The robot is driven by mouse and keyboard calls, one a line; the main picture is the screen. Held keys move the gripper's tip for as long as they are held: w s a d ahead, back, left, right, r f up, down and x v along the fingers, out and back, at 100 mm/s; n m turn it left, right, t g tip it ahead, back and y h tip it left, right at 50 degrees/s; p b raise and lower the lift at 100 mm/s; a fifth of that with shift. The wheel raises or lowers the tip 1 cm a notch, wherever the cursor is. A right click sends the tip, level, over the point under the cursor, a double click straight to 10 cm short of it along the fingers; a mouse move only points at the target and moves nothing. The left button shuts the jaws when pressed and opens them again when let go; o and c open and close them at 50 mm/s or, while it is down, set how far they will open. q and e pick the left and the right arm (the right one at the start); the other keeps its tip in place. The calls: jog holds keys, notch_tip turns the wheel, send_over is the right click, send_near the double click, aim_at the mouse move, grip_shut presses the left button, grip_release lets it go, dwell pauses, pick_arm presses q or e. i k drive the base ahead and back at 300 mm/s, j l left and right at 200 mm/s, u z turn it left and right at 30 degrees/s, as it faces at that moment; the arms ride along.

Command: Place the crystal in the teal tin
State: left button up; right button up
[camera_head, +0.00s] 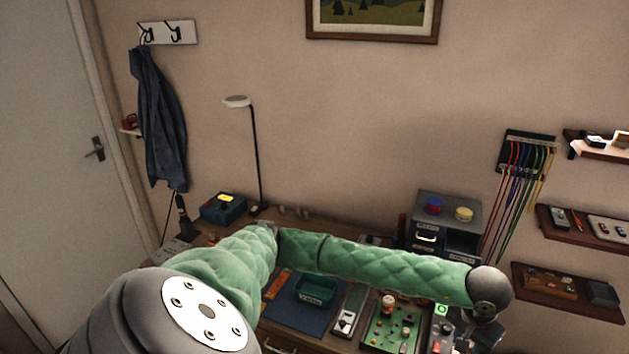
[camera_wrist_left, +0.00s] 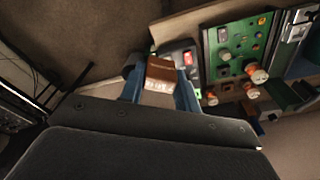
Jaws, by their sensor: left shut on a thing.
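The teal tin (camera_head: 317,290) is open-topped and sits on a dark blue mat in the middle of the desk. My left arm reaches across to the right, and its gripper end (camera_head: 480,330) hangs beyond the green board, partly hidden by the wrist. In the left wrist view, my left gripper (camera_wrist_left: 159,90) is shut on a small block, brown on top and pale silvery below, which I take to be the crystal (camera_wrist_left: 160,74). My right gripper is not in view.
A green circuit board (camera_head: 392,330) with several small parts lies right of the mat (camera_head: 290,312). A grey meter (camera_head: 346,322) lies between them. A dark drawer cabinet (camera_head: 447,215) stands at the back right. A desk lamp (camera_head: 256,160) stands at the back left.

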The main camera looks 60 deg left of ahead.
aim_at(316, 294)
jog(key=k+j, duration=0.2)
jog(key=j, duration=0.2)
jog(key=k+j, duration=0.45)
jog(key=j, duration=0.3)
